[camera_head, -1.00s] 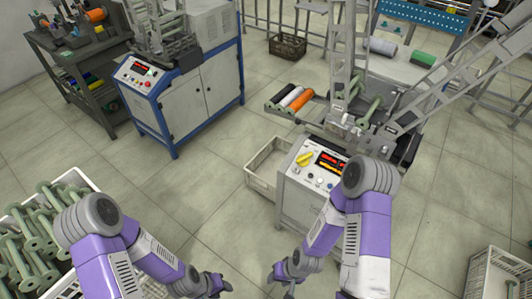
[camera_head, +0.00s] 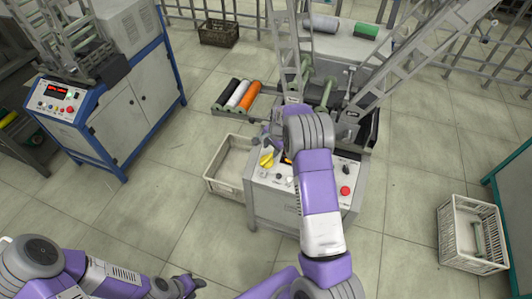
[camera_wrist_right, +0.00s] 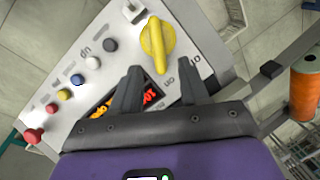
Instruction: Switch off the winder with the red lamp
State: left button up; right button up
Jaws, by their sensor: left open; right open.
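The near winder (camera_head: 262,205) is a grey cabinet with a sloping control panel. A yellow rotary knob (camera_head: 266,160) sits on the panel's left part. In the right wrist view the knob (camera_wrist_right: 153,40) lies just beyond my right gripper (camera_wrist_right: 161,73), whose open fingers point at it with a gap between them. The knob's lower end is near lettering that looks like "ON". An orange-lit display (camera_wrist_right: 125,103) is partly hidden by a finger. A red button (camera_head: 345,191) is on the panel. I cannot make out a red lamp. My left gripper (camera_head: 190,286) is low at the bottom left, away from the winders.
A blue-framed winder (camera_head: 125,105) with a red display stands at the left. A beige crate (camera_head: 222,178) is beside the near winder, below black, white and orange spools (camera_head: 247,97). A white crate (camera_head: 474,245) stands at the right. The floor between is clear.

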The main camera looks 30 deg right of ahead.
aim_at(269, 156)
jog(key=b+x, duration=0.1)
jog(key=x, duration=0.6)
jog(key=shift+s+a+f+b, duration=0.1)
jog(key=shift+s+b, duration=0.05)
jog(key=shift+b, duration=0.2)
jog(key=shift+c, duration=0.2)
grip_shut()
